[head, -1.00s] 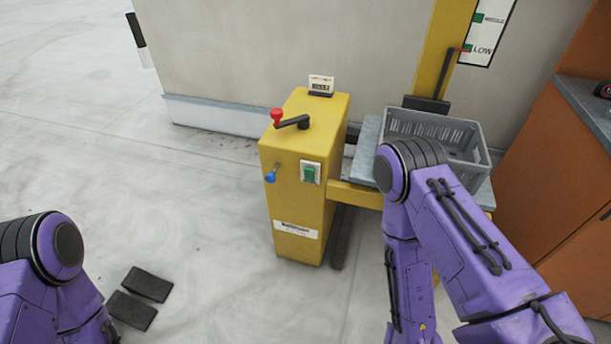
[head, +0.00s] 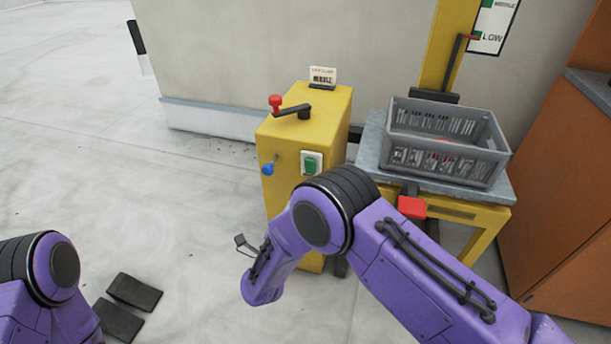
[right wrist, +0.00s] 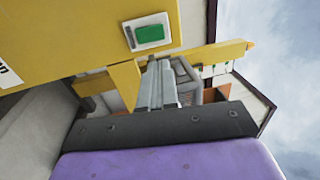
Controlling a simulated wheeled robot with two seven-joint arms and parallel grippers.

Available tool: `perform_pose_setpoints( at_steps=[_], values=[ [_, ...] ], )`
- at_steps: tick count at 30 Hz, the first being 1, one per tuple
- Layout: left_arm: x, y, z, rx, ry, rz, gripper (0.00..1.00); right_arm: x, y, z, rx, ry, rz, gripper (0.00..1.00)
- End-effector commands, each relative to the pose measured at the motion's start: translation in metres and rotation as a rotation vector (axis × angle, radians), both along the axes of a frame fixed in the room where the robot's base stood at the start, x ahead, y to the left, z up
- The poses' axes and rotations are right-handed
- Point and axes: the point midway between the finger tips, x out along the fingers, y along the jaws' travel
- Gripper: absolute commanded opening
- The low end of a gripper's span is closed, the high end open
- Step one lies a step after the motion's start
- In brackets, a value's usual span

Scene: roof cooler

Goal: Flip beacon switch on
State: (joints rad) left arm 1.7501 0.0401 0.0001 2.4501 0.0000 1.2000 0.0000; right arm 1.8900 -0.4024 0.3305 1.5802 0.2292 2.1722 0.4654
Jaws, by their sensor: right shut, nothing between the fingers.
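A yellow cabinet (head: 300,215) carries a green rocker switch (head: 312,163) on a white plate on its front. The switch also shows at the top of the right wrist view (right wrist: 149,33). A toggle lever with a blue knob (head: 267,169) sticks out on the cabinet's left. I cannot read which switch is for the beacon, nor its position. My right gripper (right wrist: 158,70) is shut and empty, its grey fingers pointing up towards the cabinet below the green switch in the picture, apparently apart from it. In the head view my right arm hides the cabinet's lower front. My left gripper is out of view.
A red-knobbed crank (head: 290,108) and a small card (head: 322,76) are on the cabinet top. A grey crate (head: 445,165) stands on a lift table (head: 376,150), with a red part (head: 411,207) at its front. Dark wedges (head: 135,291) lie on the floor.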

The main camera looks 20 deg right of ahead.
Motion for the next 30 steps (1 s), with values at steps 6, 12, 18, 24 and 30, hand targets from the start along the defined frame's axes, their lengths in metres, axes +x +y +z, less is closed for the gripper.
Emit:
perform_pose_setpoints(
  at_steps=[6, 12, 18, 24, 30],
  values=[
    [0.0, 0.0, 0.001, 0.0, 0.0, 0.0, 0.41, 0.019, -0.015, 0.003, -0.001, 0.002, -0.003, 0.0],
    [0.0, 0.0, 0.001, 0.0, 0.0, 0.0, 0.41, 0.055, -0.04, 0.01, -0.001, 0.001, -0.004, 0.0],
    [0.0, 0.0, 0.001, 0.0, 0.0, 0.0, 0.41, 0.089, -0.062, 0.016, -0.002, 0.002, -0.002, 0.0],
    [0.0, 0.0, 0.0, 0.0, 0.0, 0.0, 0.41, 0.11, -0.076, 0.02, -0.003, 0.003, -0.001, 0.0],
    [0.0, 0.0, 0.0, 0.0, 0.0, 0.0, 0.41, 0.115, -0.079, 0.021, -0.004, 0.004, 0.0, 0.0]
  ],
)
